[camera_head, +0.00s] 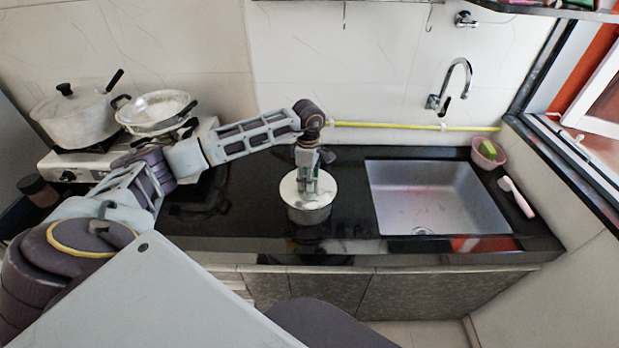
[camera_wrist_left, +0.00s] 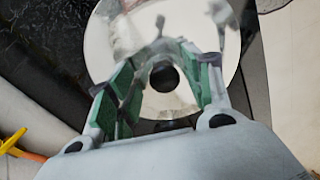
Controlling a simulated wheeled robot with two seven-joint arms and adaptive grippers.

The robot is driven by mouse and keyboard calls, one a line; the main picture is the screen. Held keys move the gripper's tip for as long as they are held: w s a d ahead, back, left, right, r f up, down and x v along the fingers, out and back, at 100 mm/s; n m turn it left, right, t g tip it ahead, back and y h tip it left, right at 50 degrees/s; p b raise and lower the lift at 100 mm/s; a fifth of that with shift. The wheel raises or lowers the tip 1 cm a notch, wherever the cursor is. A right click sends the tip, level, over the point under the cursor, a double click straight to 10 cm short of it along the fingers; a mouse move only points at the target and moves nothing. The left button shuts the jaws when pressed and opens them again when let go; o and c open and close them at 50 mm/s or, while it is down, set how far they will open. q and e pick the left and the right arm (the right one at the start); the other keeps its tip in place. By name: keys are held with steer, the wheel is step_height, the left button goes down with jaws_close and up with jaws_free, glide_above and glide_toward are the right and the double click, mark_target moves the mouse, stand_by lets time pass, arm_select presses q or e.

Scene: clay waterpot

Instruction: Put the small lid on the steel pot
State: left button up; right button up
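The steel pot (camera_head: 309,216) stands on the dark counter, left of the sink. The round shiny lid (camera_head: 289,190) lies over its mouth and looks about level; I cannot tell whether its rim is fully seated. In the left wrist view the lid (camera_wrist_left: 105,45) fills the upper middle, with a dark round knob (camera_wrist_left: 163,76) at its centre. My left gripper (camera_head: 308,186) points down just above the lid. Its green-padded fingers (camera_wrist_left: 164,82) are spread on both sides of the knob, with gaps visible. My right gripper is out of view.
The sink basin (camera_head: 435,195) is right of the pot, with a pink bowl (camera_head: 484,160) and a pink-handled brush (camera_head: 517,197) beyond it. A stove at left carries a lidded pot (camera_head: 75,118) and a pan (camera_head: 155,110). Counter beside the steel pot is clear.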

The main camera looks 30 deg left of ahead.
arm_select(q)
steer(key=shift+s+r, duration=0.1)
steer(key=shift+r, duration=0.15)
step_height(320, 180, up, 12)
stand_by(0.7)
steer(key=shift+d, duration=0.1)
stand_by(0.9)
steer(key=shift+f, duration=0.15)
